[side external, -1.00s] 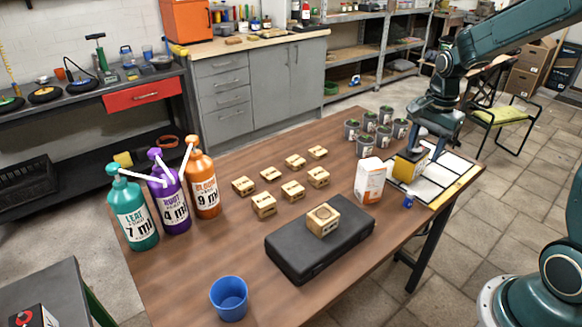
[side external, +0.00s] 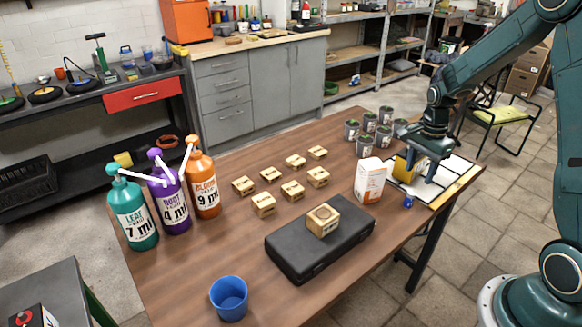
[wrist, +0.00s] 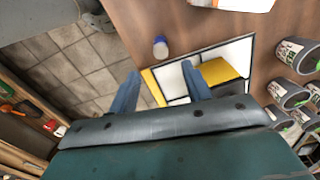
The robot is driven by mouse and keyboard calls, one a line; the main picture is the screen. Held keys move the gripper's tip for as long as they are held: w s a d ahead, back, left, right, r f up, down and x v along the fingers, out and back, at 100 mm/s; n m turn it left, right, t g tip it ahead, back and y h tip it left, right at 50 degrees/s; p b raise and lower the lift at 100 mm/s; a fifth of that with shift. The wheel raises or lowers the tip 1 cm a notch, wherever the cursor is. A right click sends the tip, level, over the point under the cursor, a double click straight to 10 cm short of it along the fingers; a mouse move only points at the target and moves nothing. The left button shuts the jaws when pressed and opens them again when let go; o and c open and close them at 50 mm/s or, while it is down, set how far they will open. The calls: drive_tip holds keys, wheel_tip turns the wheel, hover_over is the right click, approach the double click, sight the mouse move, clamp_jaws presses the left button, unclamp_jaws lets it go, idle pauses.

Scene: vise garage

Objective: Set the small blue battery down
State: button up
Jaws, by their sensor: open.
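The small blue battery (side external: 408,202) is at the table's right edge, just outside the near side of the white tray. In the wrist view the small blue-and-white piece (wrist: 160,47) is on the brown tabletop, beyond my fingertips and apart from them. My gripper (side external: 420,178) is low over the tray, with its fingers apart. In the wrist view my gripper (wrist: 158,75) shows nothing between its fingers. The white tray (side external: 447,172) has dark dividers and a yellow strip along one edge. A yellow block (side external: 403,169) is in it, partly hidden by my gripper.
A white-and-orange container (side external: 369,181) stands left of the tray, and several grey cans (side external: 366,145) stand behind it. A black case (side external: 290,250) with a wooden block, several wooden blocks, a blue cup (side external: 229,297) and three pump bottles (side external: 131,210) occupy the table. The floor drops away beyond the edge.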

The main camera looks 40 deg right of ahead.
sight(412, 192)
drive_tip(key=shift+f, duration=2.05)
drive_tip(key=shift+f, duration=0.1)
drive_tip(key=shift+w+f, duration=0.1)
drive_tip(key=shift+f, duration=2.4)
clamp_jaws()
drive_tip(key=shift+r, duration=0.1)
wheel_tip(412, 192, up, 20)
